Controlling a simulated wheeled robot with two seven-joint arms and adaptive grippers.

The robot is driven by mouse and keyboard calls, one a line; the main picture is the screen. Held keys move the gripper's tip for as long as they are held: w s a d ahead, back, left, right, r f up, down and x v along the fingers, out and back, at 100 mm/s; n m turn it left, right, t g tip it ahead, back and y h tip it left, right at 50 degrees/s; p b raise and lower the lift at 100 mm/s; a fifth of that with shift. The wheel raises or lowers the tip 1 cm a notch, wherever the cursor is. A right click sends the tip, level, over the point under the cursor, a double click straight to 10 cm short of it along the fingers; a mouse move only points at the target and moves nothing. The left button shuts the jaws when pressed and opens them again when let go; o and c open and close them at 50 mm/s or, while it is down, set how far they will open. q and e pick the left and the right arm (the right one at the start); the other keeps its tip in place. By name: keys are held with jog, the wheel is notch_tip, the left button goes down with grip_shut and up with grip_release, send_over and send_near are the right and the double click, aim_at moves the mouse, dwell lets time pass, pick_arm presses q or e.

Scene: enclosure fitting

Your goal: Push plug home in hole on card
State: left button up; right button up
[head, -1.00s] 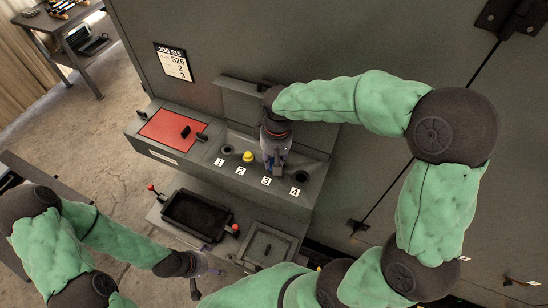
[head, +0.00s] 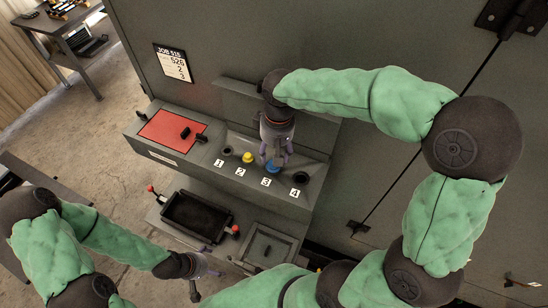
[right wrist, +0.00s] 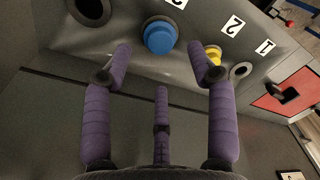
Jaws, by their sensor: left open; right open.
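A blue plug (head: 272,167) stands in the hole labelled 3 on the grey panel; it also shows in the right wrist view (right wrist: 160,37). How deep it sits is not clear. The card (head: 173,62) hangs on the grey wall; its small print seems to end in a 3. My right gripper (head: 276,156) is open and empty, just behind the blue plug; in the right wrist view its fingers (right wrist: 160,62) are spread, with the plug beyond their tips. My left gripper (head: 207,262) is open and empty at the lower left, away from the panel.
A yellow plug (head: 248,157) stands at label 2. The holes at label 1 (head: 228,151) and label 4 (head: 301,178) look empty. A red plate (head: 165,130) with dark handles lies left of the holes.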

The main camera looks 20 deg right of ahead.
notch_tip(320, 180, up, 7)
jog(key=shift+s+d, duration=0.15)
